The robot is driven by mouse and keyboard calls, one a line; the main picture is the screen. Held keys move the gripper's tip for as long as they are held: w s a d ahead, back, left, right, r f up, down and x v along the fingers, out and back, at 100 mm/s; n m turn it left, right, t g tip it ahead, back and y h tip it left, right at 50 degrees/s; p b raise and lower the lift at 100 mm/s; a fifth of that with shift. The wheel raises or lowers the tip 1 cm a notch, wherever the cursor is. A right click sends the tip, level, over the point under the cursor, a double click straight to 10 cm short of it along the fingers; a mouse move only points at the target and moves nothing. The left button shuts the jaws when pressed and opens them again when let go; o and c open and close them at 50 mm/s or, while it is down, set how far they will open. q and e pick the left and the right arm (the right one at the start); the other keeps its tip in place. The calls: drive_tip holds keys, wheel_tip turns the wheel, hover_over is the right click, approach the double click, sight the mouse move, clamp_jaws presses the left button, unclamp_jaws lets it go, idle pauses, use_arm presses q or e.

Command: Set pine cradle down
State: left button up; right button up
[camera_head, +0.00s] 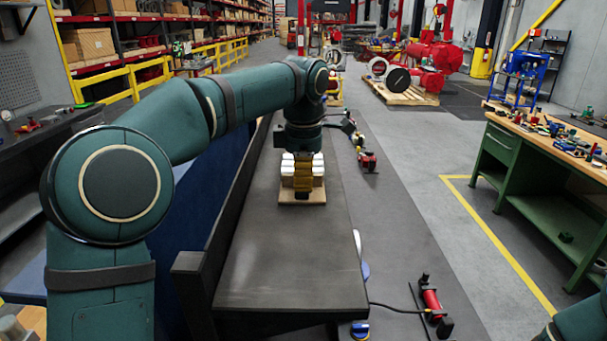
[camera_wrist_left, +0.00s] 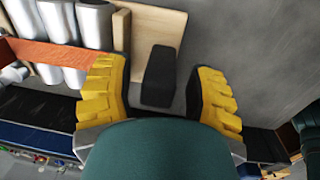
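The pine cradle (camera_head: 303,196) is on the dark bench top and looks level. It carries several silver-white cylinders (camera_head: 319,170). The left wrist view shows its pale wooden base (camera_wrist_left: 160,25), the cylinders (camera_wrist_left: 95,25) and an orange strip (camera_wrist_left: 50,54) across them. A black block-shaped grip (camera_wrist_left: 159,76) stands at the base. My left gripper (camera_head: 303,186) is down at the cradle's near side. Its yellow fingers (camera_wrist_left: 160,98) are apart, one on each side of the black grip, with visible gaps. My right gripper is out of view; only part of that arm shows at lower right.
The bench top (camera_head: 290,255) is clear in front of the cradle. Red tools (camera_head: 367,161) lie to the right of the bench, and another red tool (camera_head: 432,304) with a cable lies nearer. A green workbench (camera_head: 545,165) with tools stands at right.

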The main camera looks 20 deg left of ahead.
use_arm(q)
wheel_tip(320, 180, up, 12)
drive_tip(key=s, duration=0.1)
drive_tip(key=shift+d, duration=0.2)
idle(0.4)
drive_tip(key=shift+f, duration=0.1)
idle(0.3)
